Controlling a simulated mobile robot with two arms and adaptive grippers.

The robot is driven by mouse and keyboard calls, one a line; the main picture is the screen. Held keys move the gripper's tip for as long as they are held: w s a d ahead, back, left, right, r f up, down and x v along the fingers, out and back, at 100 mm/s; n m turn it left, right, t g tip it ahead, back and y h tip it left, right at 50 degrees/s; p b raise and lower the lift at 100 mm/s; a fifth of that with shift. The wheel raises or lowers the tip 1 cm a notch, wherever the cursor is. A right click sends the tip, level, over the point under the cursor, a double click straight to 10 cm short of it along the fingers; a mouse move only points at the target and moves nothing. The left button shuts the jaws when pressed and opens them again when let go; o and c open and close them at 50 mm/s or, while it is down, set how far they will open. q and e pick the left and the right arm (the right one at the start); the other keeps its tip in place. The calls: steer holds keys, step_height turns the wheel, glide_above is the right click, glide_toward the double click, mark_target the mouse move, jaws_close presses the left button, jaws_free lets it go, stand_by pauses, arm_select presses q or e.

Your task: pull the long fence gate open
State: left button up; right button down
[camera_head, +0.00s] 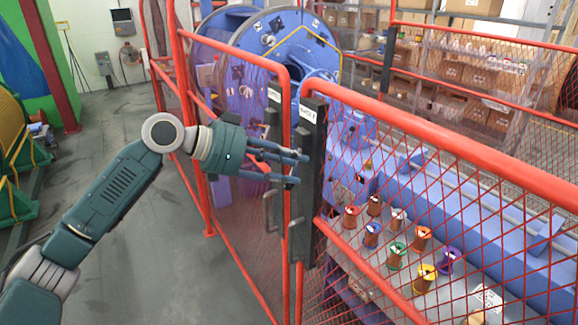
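The red mesh fence has two panels that meet near the middle of the view. The right-hand fence panel (440,146) is long and runs to the right edge; I take it as the long gate. Its dark latch plate (310,130) carries a small label, with a grey handle (299,240) low on it. The left-hand panel (236,55) has its own dark handle (270,205). My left gripper (302,171) is at the latch plates, its fingers apart, one above the other, in front of the upper plate. I cannot tell whether they touch it. My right gripper is not in view.
Behind the fence are a blue machine with a large reel (300,45) and a table with several coloured spools (397,255). Shelves with boxes (460,70) stand at the back. Grey floor (160,250) is free on the left, beside a green machine (20,150).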

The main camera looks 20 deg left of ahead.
arm_select(q)
steer(key=v, duration=1.2)
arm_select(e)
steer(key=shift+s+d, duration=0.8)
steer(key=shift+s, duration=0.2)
